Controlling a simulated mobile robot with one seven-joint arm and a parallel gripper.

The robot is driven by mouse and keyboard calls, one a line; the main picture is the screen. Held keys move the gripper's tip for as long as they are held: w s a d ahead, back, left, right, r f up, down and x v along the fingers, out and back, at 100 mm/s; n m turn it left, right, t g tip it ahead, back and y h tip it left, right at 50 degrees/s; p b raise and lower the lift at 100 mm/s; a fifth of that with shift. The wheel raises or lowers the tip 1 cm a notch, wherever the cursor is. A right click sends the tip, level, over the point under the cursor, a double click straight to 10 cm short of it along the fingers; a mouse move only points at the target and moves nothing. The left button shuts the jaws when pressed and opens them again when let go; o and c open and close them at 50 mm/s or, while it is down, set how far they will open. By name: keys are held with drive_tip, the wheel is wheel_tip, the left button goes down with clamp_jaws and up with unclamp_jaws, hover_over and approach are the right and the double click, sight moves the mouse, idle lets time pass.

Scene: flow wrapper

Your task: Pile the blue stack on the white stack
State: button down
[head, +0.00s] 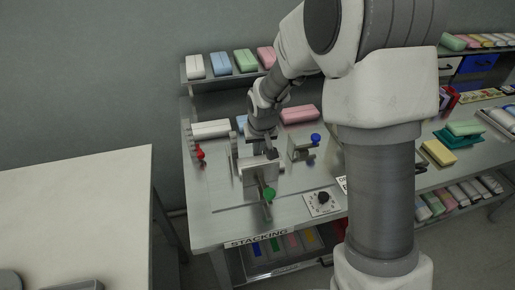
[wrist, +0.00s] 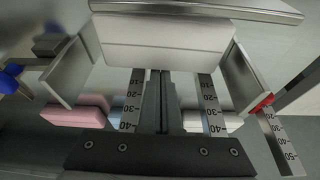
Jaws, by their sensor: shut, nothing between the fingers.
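A white stack (wrist: 160,42) with a seam across it sits between two upright metal plates in the wrist view. It shows in the head view as a pale block (head: 256,171) in the stacking fixture. My gripper (wrist: 160,80) is shut and empty, close beside this white stack; I cannot tell if it touches. In the head view my gripper (head: 270,153) is over the fixture. A blue stack (head: 241,122) lies behind, mostly hidden by my arm; a bit of blue (wrist: 118,108) shows in the wrist view. Another white stack (head: 210,129) lies left of it.
A pink stack (head: 299,115) lies at the back right. The shelf above holds white, blue (head: 220,63), green and pink stacks. A green knob (head: 269,193), red knob (head: 200,153) and blue knob (head: 315,137) stick out around the fixture.

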drive_tip(key=shift+r, duration=0.1)
drive_tip(key=a+p+v, duration=0.1)
drive_tip(key=p+v, duration=0.2)
drive_tip(key=v, duration=1.4)
drive_tip(key=s+d+r+p, duration=0.2)
drive_tip(key=s+d+r, duration=0.1)
drive_tip(key=s, duration=0.4)
drive_tip(key=s+d+r+m+t+p, duration=0.1)
drive_tip(key=s+d+r+p, duration=0.1)
drive_tip(key=s+d+r, duration=0.2)
drive_tip(key=s+d+r+p, duration=0.3)
drive_tip(key=s+r, duration=0.4)
drive_tip(key=s, duration=0.3)
drive_tip(key=shift+d+m+t+h, duration=0.3)
drive_tip(key=shift+d+m+t, duration=0.05)
drive_tip(key=shift+m+t, duration=0.05)
